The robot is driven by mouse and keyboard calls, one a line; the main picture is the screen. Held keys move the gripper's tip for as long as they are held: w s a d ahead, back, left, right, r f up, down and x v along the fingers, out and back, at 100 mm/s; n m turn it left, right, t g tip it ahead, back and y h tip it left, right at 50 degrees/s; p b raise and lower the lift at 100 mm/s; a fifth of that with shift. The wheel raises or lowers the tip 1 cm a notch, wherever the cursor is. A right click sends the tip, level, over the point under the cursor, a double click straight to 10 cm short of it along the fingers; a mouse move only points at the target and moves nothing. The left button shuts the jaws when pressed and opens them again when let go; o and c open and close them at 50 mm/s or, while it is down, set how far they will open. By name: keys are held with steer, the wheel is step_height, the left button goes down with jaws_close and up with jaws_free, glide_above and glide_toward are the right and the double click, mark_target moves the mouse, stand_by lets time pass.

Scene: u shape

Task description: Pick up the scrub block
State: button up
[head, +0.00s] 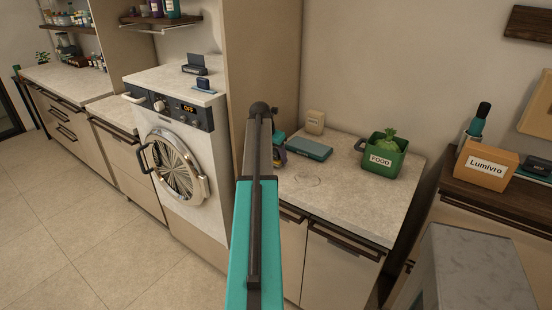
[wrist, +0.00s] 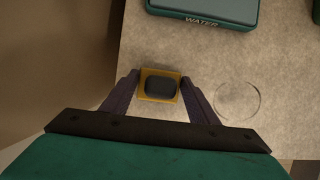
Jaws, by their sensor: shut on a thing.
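The scrub block (wrist: 160,87) is a small yellow-edged piece with a dark grey pad on its upper face. It shows in the wrist view between the two fingers of my gripper (wrist: 161,86). The dark fingers are closed against its left and right sides. I cannot tell whether the block touches the countertop or hangs just above it.
A teal box marked WATER (wrist: 205,10) lies just beyond the block on the pale countertop (head: 335,205). A beige package (head: 315,122) stands behind it, and a green FOOD bin (head: 385,158) stands to the right. A faint ring (wrist: 237,100) marks the counter. A washing machine (head: 175,150) stands left.

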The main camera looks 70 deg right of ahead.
step_height(320, 180, up, 2)
steer(key=shift+r+b, duration=0.1)
steer(key=shift+b, duration=0.25)
steer(key=shift+s+a+r, duration=0.1)
steer(key=shift+a+r, duration=0.05)
steer(key=s+a+b, duration=0.1)
steer(key=s+a, duration=0.2)
steer(key=s+a+b, duration=0.1)
steer(key=s+a, duration=0.2)
steer(key=s+a+r+b, duration=0.1)
steer(key=s+a, duration=0.2)
steer(key=a, duration=0.1)
steer(key=shift+s+a+r, duration=0.25)
steer(key=shift+s+a, duration=0.5)
steer(key=shift+s, duration=0.05)
